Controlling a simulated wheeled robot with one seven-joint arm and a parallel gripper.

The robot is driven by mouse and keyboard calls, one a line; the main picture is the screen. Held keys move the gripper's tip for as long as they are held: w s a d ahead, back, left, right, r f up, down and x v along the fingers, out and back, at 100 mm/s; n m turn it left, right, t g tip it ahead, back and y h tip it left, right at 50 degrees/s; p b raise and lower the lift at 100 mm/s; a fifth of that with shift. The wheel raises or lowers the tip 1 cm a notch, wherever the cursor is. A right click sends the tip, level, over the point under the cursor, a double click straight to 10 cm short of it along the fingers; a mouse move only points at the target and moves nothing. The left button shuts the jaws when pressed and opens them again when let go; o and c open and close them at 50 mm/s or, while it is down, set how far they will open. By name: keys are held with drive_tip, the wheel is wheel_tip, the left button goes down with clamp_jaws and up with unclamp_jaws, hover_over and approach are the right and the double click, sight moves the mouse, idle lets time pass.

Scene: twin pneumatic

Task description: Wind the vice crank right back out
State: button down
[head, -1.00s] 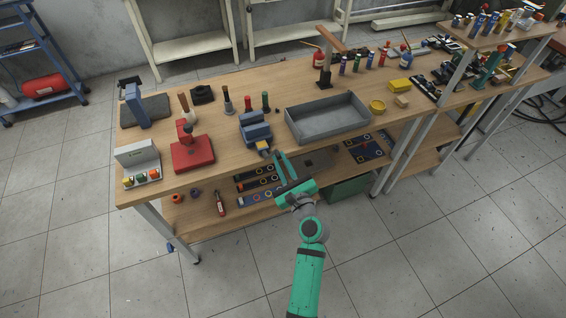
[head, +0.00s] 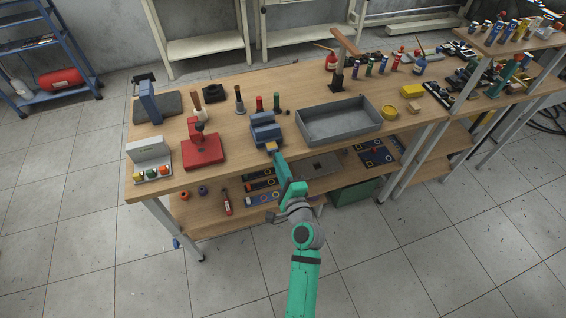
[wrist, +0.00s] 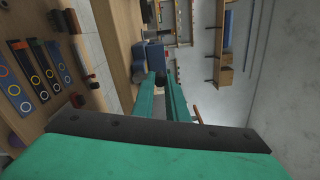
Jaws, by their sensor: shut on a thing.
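The blue vice (head: 266,130) stands at the front edge of the workbench and also shows in the wrist view (wrist: 155,58). A small yellowish part of its crank (head: 271,147) sticks out over the front edge. My green gripper (head: 277,157) reaches up to it from the front and is shut on the crank, its fingers seen nearly edge-on in the head view. In the wrist view, my two fingers (wrist: 163,80) point at the vice. The gripped part of the crank is mostly hidden by the fingers, so its exact angle cannot be told.
A grey tray (head: 338,126) lies right of the vice, and a red press-like tool (head: 203,153) stands to its left. A lower shelf (head: 218,219) under the bench holds dark panels and small tools below my gripper. The floor in front is clear.

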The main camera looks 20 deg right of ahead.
drive_tip(key=a+f+n, duration=0.3)
drive_tip(key=f+n, duration=0.2)
drive_tip(key=n, duration=1.3)
drive_tip(key=shift+a, duration=0.4)
drive_tip(key=shift+s+f, duration=0.1)
drive_tip(key=c, duration=1.7)
unclamp_jaws()
drive_tip(key=shift+c, duration=0.2)
drive_tip(key=shift+s, duration=0.1)
drive_tip(key=s, duration=1)
drive_tip(key=shift+s+d, duration=0.2)
drive_tip(key=shift+s, duration=0.1)
